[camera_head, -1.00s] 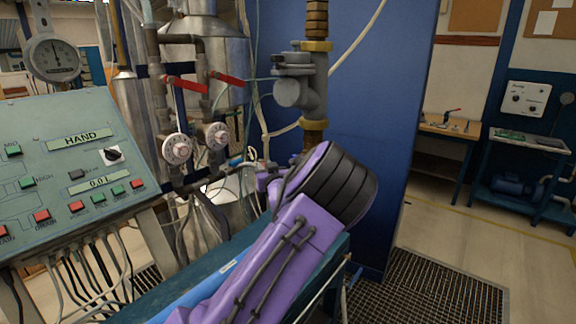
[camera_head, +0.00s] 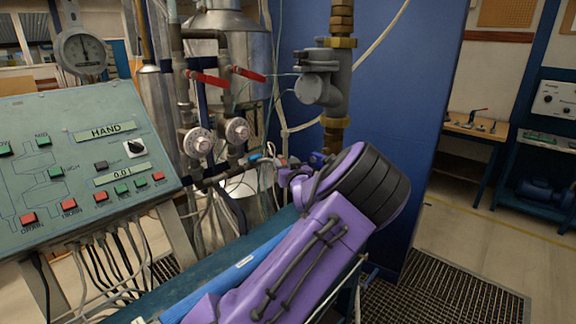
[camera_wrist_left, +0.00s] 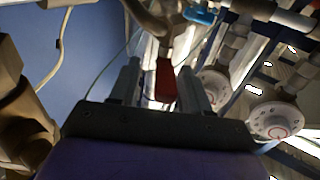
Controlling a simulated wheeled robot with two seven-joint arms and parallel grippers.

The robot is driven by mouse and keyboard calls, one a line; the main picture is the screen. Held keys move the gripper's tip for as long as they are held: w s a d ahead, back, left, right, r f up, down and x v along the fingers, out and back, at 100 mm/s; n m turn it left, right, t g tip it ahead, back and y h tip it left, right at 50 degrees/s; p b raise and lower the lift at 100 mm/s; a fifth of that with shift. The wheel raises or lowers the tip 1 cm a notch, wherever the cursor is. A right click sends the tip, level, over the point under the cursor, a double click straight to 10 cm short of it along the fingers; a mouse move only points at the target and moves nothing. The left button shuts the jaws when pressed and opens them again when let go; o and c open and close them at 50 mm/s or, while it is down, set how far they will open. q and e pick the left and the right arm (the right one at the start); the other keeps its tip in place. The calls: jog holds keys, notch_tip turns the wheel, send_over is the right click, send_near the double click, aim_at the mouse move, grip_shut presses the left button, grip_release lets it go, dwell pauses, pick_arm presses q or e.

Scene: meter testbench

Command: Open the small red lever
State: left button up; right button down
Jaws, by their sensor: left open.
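The small red lever (camera_wrist_left: 165,80) shows in the left wrist view as a red block between my left gripper's fingers (camera_wrist_left: 164,82). The fingers stand apart on either side of it; I cannot tell whether either touches it. In the head view my left arm reaches up from the bottom, with the left gripper (camera_head: 284,174) at the thin pipework right of the two white dials. A small red spot (camera_head: 282,161) there is probably the same lever, partly hidden. My right gripper is not in view.
Two larger red levers (camera_head: 207,78) sit on pipes above the white dials (camera_head: 198,142). A small blue lever (camera_wrist_left: 199,15) is near the red one. A green control panel (camera_head: 75,160) stands left. A grey valve body (camera_head: 318,88) and blue wall (camera_head: 400,90) are right.

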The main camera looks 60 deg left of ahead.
pick_arm(q)
jog(key=s+d+b, duration=0.2)
jog(key=d+b, duration=0.1)
jog(key=d, duration=0.7)
